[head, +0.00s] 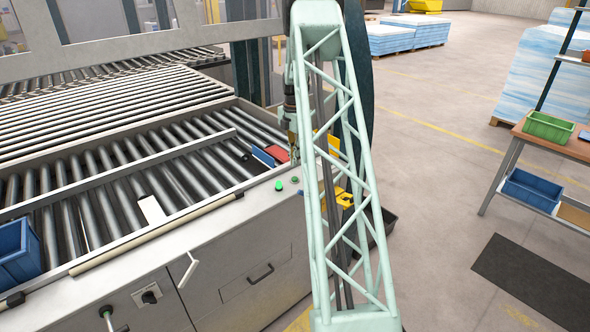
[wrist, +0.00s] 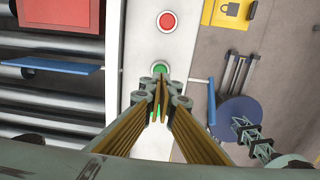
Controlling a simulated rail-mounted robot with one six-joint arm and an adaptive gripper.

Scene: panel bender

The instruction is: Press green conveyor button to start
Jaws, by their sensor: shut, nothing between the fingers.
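A round green button (wrist: 160,68) sits on a pale panel strip in the wrist view, just beyond my fingertips and partly covered by them. My gripper (wrist: 161,88) is shut and empty, its fingers pointing at the button. Whether the tips touch it I cannot tell. A red button (wrist: 167,21) is on the same strip, farther up the picture. In the head view a bright green button (head: 279,185) shows on the conveyor's top edge, beside a smaller, darker one (head: 294,179). My gripper (head: 293,148) is above that edge there, partly hidden by my arm's lattice link.
A red sheet (wrist: 58,14) and a blue strip (wrist: 52,66) lie left of the panel over the rollers. A blue bin (head: 17,252) stands at the conveyor's left. Open floor lies right, before a workbench (head: 548,145).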

